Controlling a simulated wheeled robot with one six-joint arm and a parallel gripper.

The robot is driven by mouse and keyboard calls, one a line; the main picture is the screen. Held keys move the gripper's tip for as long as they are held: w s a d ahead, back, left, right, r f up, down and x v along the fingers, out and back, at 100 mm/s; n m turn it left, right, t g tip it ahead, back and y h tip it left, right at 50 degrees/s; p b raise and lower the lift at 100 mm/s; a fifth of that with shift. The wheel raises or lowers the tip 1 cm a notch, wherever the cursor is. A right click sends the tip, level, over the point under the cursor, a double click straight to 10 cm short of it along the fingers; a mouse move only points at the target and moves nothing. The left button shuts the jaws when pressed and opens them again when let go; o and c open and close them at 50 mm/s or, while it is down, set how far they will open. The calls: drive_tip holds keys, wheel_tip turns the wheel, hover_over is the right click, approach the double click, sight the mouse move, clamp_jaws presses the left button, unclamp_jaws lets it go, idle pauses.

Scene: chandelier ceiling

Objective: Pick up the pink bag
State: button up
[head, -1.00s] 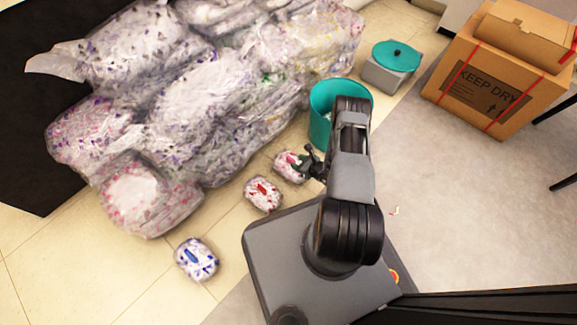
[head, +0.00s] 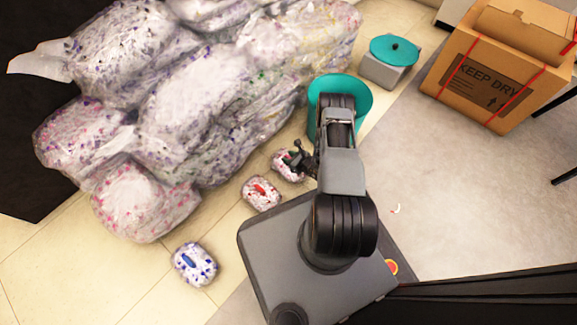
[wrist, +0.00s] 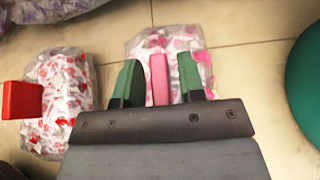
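The pink bag (head: 280,162) is a small clear packet with pink marks, lying on the tiled floor beside my base and partly covered by my gripper (head: 298,158). In the wrist view, the pink bag (wrist: 142,44) shows beneath and beyond my gripper (wrist: 158,78). Its upright pink block-like handle stands between the two green fingertips. The gripper is open, with a finger on each side of the handle and small gaps visible. The lower part of the handle is hidden by the gripper body.
A red-marked bag (head: 262,194) lies close left of the pink one, and a blue-marked bag (head: 194,264) lies farther off. A teal bin (head: 317,100) stands just beyond. Large clear sacks (head: 195,100) fill the upper left. A cardboard box (head: 470,95) stands right.

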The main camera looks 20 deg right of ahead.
clamp_jaws()
drive_tip(key=shift+r, duration=0.1)
idle(0.4)
